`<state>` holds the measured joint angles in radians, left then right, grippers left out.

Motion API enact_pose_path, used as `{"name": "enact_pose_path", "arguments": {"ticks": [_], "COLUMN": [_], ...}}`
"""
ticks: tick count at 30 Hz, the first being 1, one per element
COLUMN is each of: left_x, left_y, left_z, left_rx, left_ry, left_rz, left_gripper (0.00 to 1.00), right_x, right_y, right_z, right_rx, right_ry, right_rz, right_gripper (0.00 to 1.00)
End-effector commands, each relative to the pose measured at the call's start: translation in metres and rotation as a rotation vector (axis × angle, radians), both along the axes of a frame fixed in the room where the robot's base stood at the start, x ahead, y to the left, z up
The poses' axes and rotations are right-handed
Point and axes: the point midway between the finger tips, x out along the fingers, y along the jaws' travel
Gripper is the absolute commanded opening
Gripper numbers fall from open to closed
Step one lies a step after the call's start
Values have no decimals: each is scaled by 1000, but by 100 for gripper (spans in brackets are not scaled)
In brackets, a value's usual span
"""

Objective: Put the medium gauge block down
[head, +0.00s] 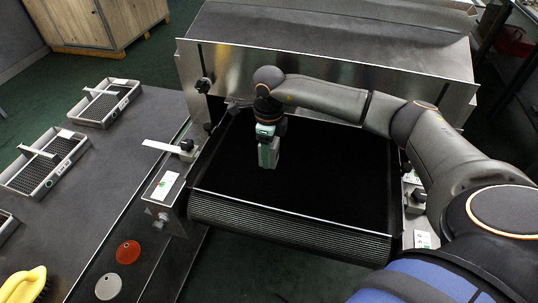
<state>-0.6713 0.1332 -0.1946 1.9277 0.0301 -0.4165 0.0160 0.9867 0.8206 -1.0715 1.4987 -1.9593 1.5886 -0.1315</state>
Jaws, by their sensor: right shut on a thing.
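My right gripper (267,138) reaches in from the right over the dryer's black belt (330,175). It points down and is shut on the medium gauge block (269,154), a small pale grey-green block. The block is upright, with its lower end at or just above the belt; I cannot tell whether it touches. The fingertips are small and partly merge with the block. My left gripper is not in view.
The dryer's metal hood (330,70) stands behind the belt, and a ribbed roller (285,228) forms its front edge. A grey table (90,200) at left holds several trays, a yellow brush (25,284), a red disc (128,252) and a grey disc (108,286).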

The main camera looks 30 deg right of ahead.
Motion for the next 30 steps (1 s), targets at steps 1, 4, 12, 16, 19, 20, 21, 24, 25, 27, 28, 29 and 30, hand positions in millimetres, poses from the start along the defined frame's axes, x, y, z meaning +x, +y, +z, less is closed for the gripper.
{"name": "enact_pose_path", "arguments": {"ticks": [1,4,12,16,19,20,21,24,25,27,28,29,30], "left_x": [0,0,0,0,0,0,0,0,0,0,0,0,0], "left_y": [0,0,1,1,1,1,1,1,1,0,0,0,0], "left_z": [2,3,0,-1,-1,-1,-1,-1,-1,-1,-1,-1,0], "left_rx": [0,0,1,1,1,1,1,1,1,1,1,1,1], "left_ry": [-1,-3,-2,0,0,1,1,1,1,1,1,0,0], "left_rz": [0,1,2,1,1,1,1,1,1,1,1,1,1], "left_gripper": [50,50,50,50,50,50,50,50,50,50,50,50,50], "right_x": [-1,0,0,0,-1,-1,-1,-1,-1,-1,-1,-1,0], "right_y": [0,0,0,0,0,0,0,0,0,0,0,0,0], "right_z": [-7,-16,-17,-20,-20,-19,-19,-19,-19,-19,-19,-19,-18], "right_rx": [0,0,1,-1,-1,-1,-1,-1,-1,-1,-1,-1,-1], "right_ry": [3,0,-2,1,1,1,1,1,1,1,1,1,1], "right_rz": [0,0,0,0,0,0,0,0,0,0,0,0,0], "right_gripper": [0,0,0,62,73,76,81,86,86,86,86,86,86]}}
